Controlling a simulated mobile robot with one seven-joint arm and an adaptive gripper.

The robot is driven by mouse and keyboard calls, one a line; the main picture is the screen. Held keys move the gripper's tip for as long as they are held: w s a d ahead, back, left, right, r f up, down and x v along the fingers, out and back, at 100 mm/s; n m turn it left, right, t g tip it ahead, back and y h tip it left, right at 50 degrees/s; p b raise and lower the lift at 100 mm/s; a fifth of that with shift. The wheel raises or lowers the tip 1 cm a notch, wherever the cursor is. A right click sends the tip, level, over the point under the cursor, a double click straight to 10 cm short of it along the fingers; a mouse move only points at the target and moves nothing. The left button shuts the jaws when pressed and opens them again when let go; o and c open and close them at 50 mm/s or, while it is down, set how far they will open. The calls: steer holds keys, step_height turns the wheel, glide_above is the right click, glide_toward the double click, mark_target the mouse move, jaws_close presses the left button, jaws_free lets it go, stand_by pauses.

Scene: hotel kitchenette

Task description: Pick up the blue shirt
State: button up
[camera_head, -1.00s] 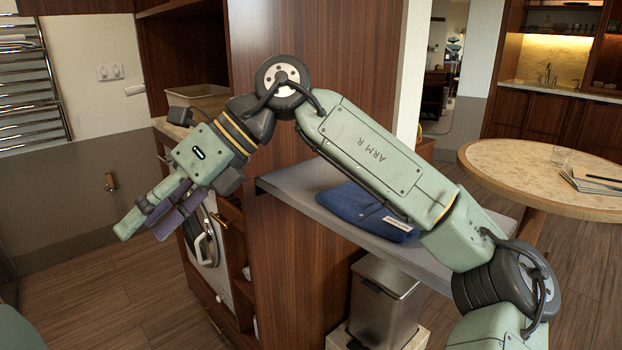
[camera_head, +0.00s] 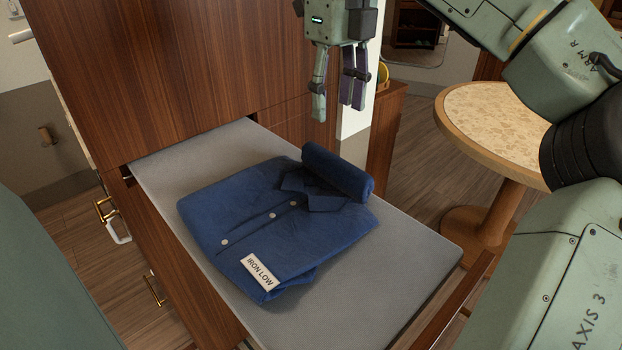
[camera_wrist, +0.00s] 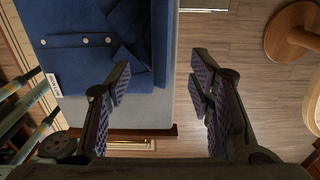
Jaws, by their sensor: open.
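The blue shirt (camera_head: 245,215) lies folded on a grey pull-out board, with white buttons, a rolled part at its upper right and a white "IRON LOW" tag (camera_head: 257,271). My gripper (camera_head: 338,108) is open and empty, pointing down, above and beyond the shirt's rolled end in the head view. In the wrist view the shirt (camera_wrist: 85,48) fills the upper left, and my open fingers (camera_wrist: 160,85) straddle the board's right edge and the floor. The left finger is near the shirt's lower right corner in that view; their height gap cannot be told.
The grey board (camera_head: 405,250) juts from a wooden cabinet (camera_head: 170,70), which rises behind it. A round table (camera_head: 490,115) stands to the right. Brass handles (camera_head: 104,210) stick out at the cabinet's left. Open floor lies between board and table.

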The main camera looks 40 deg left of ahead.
glide_above(337, 155)
step_height(337, 155, down, 5)
steer(key=shift+s+a+f, duration=0.1)
steer(key=shift+f+p, duration=0.4)
steer(key=shift+f, duration=2.3)
steer(key=shift+c, duration=0.3)
jaws_close()
